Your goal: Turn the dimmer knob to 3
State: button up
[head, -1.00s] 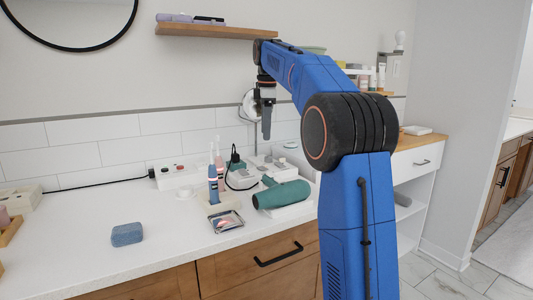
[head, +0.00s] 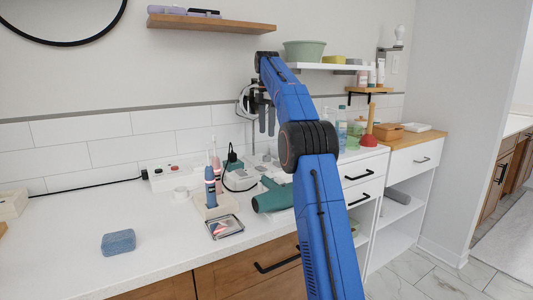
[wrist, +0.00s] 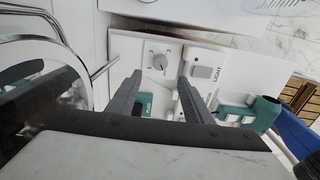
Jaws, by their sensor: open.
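The dimmer knob (wrist: 160,62) is a small round grey knob on a white panel (wrist: 143,45) in the wrist view. Small marks stand around it, too small to read surely, so I cannot tell its setting. My gripper (wrist: 160,77) is open, its two grey fingers pointing at the panel with the knob between and just beyond their tips. The knob looks apart from both fingers. In the head view my gripper (head: 267,120) hangs near the tiled wall above the back of the counter; I cannot make out the knob there.
Beside the knob is a switch labelled LIGHT (wrist: 203,71). A round mirror on a metal arm (wrist: 45,70) is close at left. In the head view, toothbrushes (head: 210,186), a green hair dryer (head: 272,197) and a power strip (head: 168,174) crowd the counter. A wooden shelf (head: 212,23) is above.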

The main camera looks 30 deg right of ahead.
aim_at(267, 156)
notch_tip(267, 156, down, 11)
jog(key=shift+r, duration=0.2)
dwell(0.3)
jog(key=shift+c, duration=0.3)
jog(key=c, duration=1)
